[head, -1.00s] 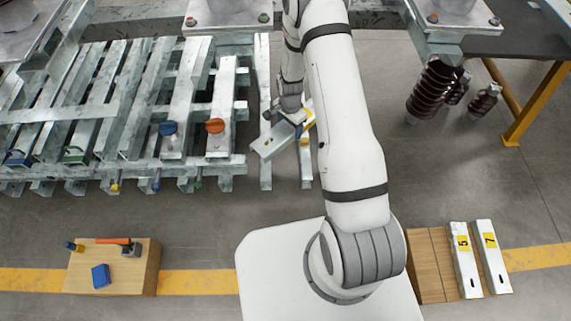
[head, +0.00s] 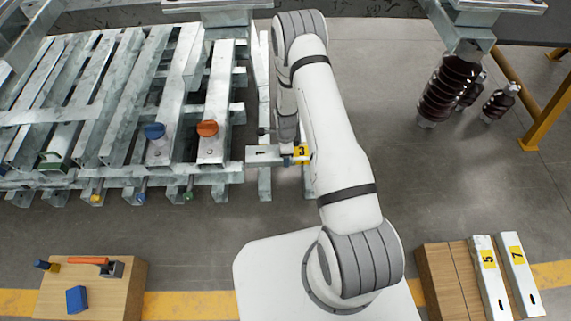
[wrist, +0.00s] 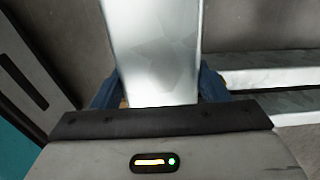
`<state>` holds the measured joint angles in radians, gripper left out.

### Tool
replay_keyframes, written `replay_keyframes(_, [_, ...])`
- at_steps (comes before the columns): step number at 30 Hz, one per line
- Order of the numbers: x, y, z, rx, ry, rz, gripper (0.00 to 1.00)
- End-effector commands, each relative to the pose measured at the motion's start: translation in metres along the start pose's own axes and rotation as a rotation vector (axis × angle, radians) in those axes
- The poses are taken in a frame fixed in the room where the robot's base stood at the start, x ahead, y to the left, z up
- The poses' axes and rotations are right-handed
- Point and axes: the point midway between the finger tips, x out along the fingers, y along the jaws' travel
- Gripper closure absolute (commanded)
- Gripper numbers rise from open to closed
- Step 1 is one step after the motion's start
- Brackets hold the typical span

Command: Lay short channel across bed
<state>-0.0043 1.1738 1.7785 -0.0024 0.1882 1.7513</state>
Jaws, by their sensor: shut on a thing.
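A short galvanised channel (head: 262,154) with a yellow label 3 lies nearly level across the head view, close to the right end of the steel frame bed (head: 112,120). My gripper (head: 287,160) is shut on it, partly hidden by my arm. In the wrist view the channel (wrist: 155,50) runs straight away between the blue fingertips of my gripper (wrist: 157,98). In the head view it passes over two narrow rails (head: 265,184) beside the bed. I cannot tell whether it touches them or hangs above.
Orange (head: 207,129) and blue (head: 154,131) knobs stand on the bed's bars. Channels 5 (head: 489,275) and 7 (head: 519,270) lie at lower right by wooden blocks. Brown insulators (head: 449,90) stand at upper right. A wooden box (head: 92,295) with tools is lower left. Floor between is clear.

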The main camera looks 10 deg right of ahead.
Motion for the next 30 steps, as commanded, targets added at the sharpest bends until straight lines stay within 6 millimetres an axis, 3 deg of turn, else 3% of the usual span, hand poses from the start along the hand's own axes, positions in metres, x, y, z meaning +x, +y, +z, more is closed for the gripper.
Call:
replay_keyframes(10, [0.052, -0.002, -0.007, 0.017, 0.000, -0.001, 1.00])
replay_keyframes(17, [0.067, -0.002, -0.009, 0.019, 0.000, -0.002, 1.00])
replay_keyframes(24, [0.094, -0.002, -0.009, 0.019, 0.000, -0.002, 1.00])
replay_keyframes(30, [0.094, -0.003, -0.009, 0.019, 0.000, -0.003, 1.00])
